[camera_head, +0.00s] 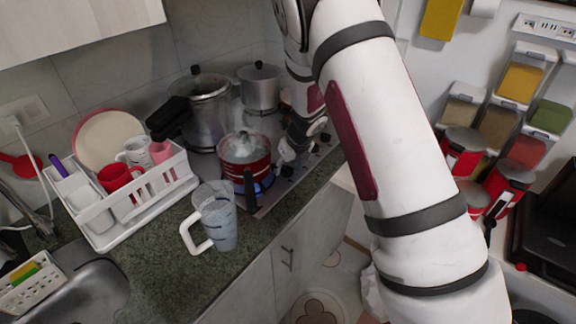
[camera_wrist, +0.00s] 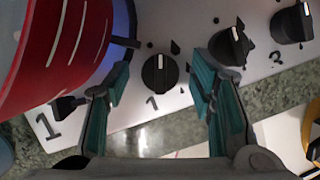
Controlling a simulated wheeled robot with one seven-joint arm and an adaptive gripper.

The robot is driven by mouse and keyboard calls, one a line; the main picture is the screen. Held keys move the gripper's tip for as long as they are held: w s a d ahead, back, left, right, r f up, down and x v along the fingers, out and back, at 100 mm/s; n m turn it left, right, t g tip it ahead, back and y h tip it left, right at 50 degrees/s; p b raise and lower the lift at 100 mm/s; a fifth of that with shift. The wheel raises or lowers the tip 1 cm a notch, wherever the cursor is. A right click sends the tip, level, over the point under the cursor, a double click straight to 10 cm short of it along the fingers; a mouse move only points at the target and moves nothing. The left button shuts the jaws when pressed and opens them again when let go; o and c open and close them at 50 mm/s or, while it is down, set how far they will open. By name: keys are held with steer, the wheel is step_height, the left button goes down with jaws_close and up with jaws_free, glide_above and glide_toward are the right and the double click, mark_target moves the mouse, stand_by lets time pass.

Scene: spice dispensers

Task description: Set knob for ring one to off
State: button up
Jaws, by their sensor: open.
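The black knob (camera_wrist: 160,75) with a small "1" printed below it shows in the wrist view. Its white mark points up in the picture. My gripper (camera_wrist: 158,84) is open, with one teal finger pad on each side of this knob. I cannot tell whether either pad touches it. In the head view my gripper (camera_head: 291,150) is at the stove's front edge, and the knob cannot be made out there. The red pot (camera_head: 245,160) sits on a burner with a blue flame (camera_head: 259,187); the pot also shows in the wrist view (camera_wrist: 50,45).
Other knobs (camera_wrist: 230,46) (camera_wrist: 292,23) stand right of it, near a "3". A dark knob-like part (camera_wrist: 65,108) is partly hidden behind the left finger. A measuring jug (camera_head: 215,215) and white dish rack (camera_head: 125,200) stand left of the stove. Metal pots (camera_head: 208,112) stand behind.

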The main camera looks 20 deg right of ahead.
steer(key=c, duration=1.1)
steer(key=shift+w+d+f+n+y+b, duration=0.15)
steer(key=shift+n+y+b, duration=0.25)
steer(key=shift+n+b, duration=0.45)
steer(key=n, duration=0.2)
steer(key=shift+n+g+y, duration=0.3)
steer(key=shift+n+g, duration=0.05)
steer(key=shift+g, duration=0.05)
steer(key=o, duration=1.1)
